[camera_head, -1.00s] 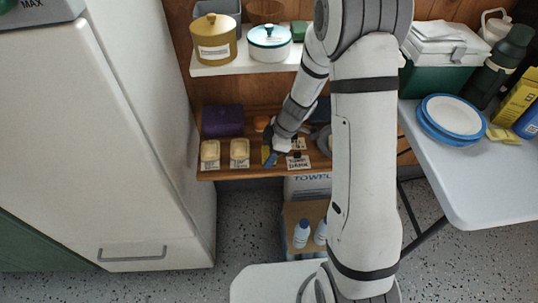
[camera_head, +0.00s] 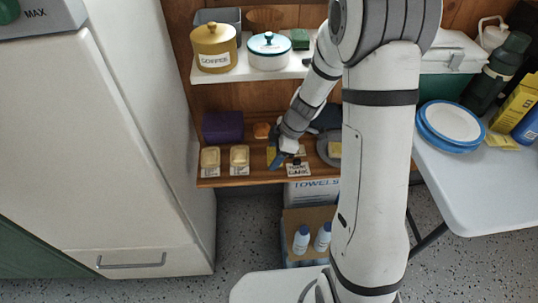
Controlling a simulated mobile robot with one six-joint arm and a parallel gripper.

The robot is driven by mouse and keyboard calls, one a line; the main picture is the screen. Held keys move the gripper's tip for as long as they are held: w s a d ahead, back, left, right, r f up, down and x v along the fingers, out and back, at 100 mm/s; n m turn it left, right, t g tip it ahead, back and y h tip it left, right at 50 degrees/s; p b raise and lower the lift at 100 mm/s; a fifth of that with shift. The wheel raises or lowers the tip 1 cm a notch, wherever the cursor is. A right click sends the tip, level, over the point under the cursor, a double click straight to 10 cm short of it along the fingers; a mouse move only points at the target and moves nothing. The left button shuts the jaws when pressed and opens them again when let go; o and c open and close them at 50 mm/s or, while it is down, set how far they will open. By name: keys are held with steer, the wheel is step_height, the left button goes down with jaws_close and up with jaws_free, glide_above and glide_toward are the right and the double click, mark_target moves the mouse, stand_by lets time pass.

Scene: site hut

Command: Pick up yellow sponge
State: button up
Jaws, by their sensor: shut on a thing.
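My gripper (camera_head: 275,159) is at the lower wooden shelf, near its front edge, with dark blue fingers pointing down. It is shut on a small yellow piece, which I take to be the yellow sponge (camera_head: 270,153). Only a little of the sponge shows beside the fingers, and the rest is hidden. I cannot tell whether it is clear of the shelf.
Two pale blocks in labelled tubs (camera_head: 210,157) are left of my gripper, with a purple box (camera_head: 222,126) behind. A grey plate (camera_head: 322,146) with a yellowish block is to the right. The upper shelf (camera_head: 225,76) holds pots above.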

steer(key=s+d+b, duration=0.1)
steer(key=s+d, duration=0.7)
steer(key=d, duration=0.6)
steer(key=shift+s, duration=0.1)
